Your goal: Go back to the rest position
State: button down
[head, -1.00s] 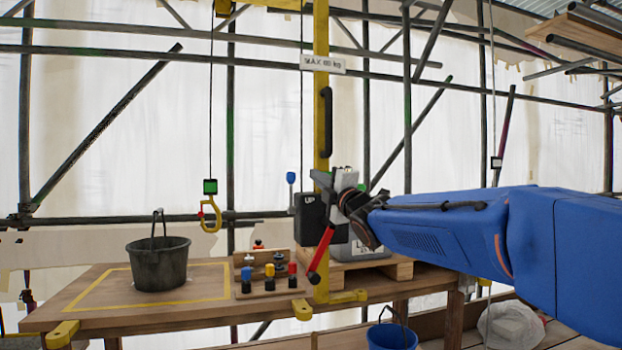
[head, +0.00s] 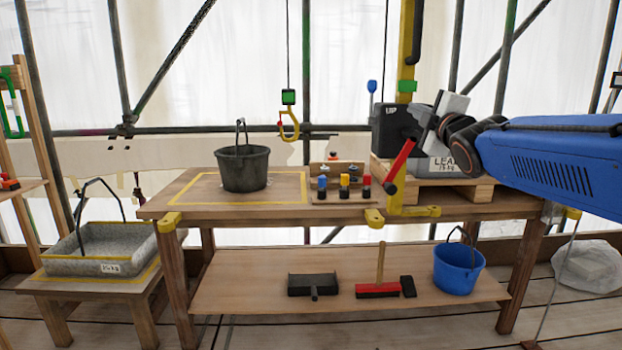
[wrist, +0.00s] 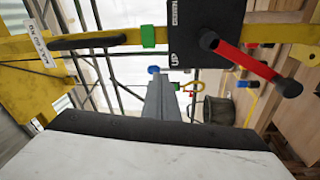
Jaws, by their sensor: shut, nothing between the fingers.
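My gripper (head: 447,108) is at the end of my blue arm, at the upper right of the head view. It appears just right of the black box marked UP and above the red lever (head: 400,165). In the wrist view its narrow grey fingers (wrist: 160,92) are together, with nothing between them. The black box (head: 392,128) and the red lever (wrist: 243,60) show beside the fingers in the wrist view, apart from them.
The yellow post (head: 411,45) stands close to my gripper. A lead block (head: 437,166) sits on a wooden pallet (head: 440,187). A black bucket (head: 243,170) stands on the workbench (head: 185,202), near a hanging yellow hook (head: 290,128). A blue bucket (head: 458,270) is on the lower shelf.

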jog(key=s+d+f+m+g+h, duration=0.1)
jog(key=s+f+m+g, duration=0.5)
jog(key=f, duration=0.5)
jog(key=s+d+f+m+g+h, duration=0.15)
jog(key=s+f+m, duration=0.25)
jog(key=s+f, duration=0.6)
jog(key=s+a+f+m+g, duration=0.1)
jog(key=s+f+m+g, duration=0.2)
jog(key=s+f, duration=0.7)
jog(key=s+a+f+m+g+y, duration=0.1)
jog(key=s+f+m+g, duration=0.2)
jog(key=s+f, duration=0.7)
jog(key=shift+s+a+m+g, duration=0.3)
jog(key=shift+g, duration=0.45)
